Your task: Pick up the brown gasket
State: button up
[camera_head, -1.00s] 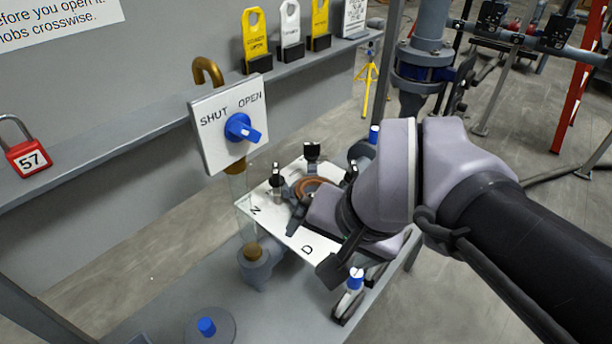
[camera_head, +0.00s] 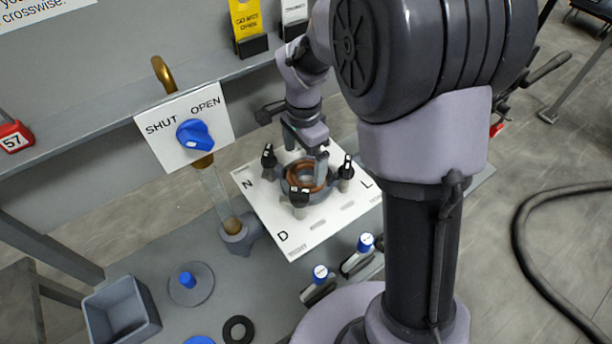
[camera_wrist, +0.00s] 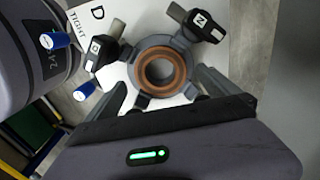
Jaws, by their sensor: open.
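The brown gasket (camera_head: 291,175) is a ring seated in a round grey holder (camera_head: 299,200) on a white lettered plate (camera_head: 268,215). Black-topped knobs stand around the holder. In the wrist view the gasket (camera_wrist: 165,52) shows face-on, with an open centre. My gripper (camera_head: 305,155) is above the holder, pointing down, jaws apart. In the wrist view its fingers (camera_wrist: 165,84) reach towards opposite sides of the holder, with nothing held between them. I cannot tell how far the fingertips are above the gasket.
A SHUT/OPEN panel with a blue knob (camera_head: 194,135) stands left of the plate, above a clear tube (camera_head: 216,193). Blue-topped clamps (camera_head: 320,273) sit in front. A grey bin (camera_head: 122,311), a blue-knobbed disc (camera_head: 190,284) and a black ring (camera_head: 238,330) lie front left.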

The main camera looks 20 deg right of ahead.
jog(key=f+b, duration=0.1)
jog(key=f, duration=0.4)
jog(key=shift+d+f+b, duration=0.15)
jog(key=shift+d+b, duration=0.05)
jog(key=shift+b, duration=0.15)
jog(key=c, duration=1.2)
